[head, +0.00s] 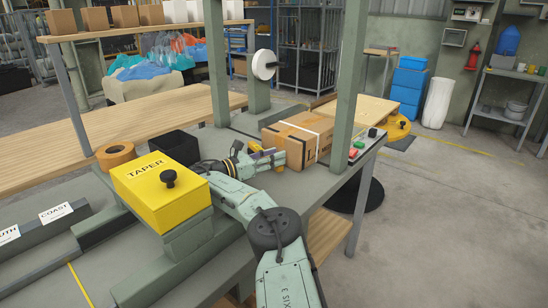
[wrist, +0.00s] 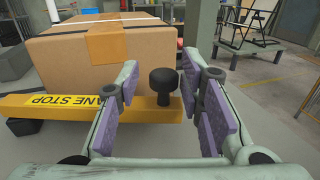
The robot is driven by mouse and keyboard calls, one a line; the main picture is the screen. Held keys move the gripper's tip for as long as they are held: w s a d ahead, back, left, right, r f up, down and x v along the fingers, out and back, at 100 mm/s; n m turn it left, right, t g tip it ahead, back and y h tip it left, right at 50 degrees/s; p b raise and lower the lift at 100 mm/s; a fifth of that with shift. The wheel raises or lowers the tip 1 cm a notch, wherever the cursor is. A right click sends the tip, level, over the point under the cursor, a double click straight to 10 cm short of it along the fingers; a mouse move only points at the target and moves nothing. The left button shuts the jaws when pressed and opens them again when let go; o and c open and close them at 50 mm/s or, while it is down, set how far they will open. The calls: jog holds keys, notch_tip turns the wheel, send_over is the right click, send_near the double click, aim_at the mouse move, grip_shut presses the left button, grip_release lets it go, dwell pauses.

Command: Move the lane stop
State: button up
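The lane stop (wrist: 60,107) is a flat yellow bar labelled "LANE STOP", its text upside down in the wrist view. A black knob (wrist: 163,84) stands upright near its right end. My gripper (wrist: 168,100) is open, with one purple-padded finger on each side of the knob and a gap to both. I cannot tell how deep the knob sits between the fingers. In the head view my gripper (head: 268,158) is low beside the cardboard box, and only a small yellow bit of the lane stop (head: 255,147) shows behind it.
The taped cardboard box (wrist: 105,50) stands right behind the lane stop; it also shows in the head view (head: 297,137). A yellow TAPER box (head: 160,190), a black bin (head: 175,148) and a tape roll (head: 116,155) are left of my arm. A green post (head: 350,80) rises by the bench edge.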

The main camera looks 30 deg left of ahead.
jog(key=shift+o, duration=0.3)
jog(key=shift+w+d+f, duration=0.1)
jog(key=shift+d, duration=0.1)
notch_tip(320, 180, up, 10)
dwell(0.3)
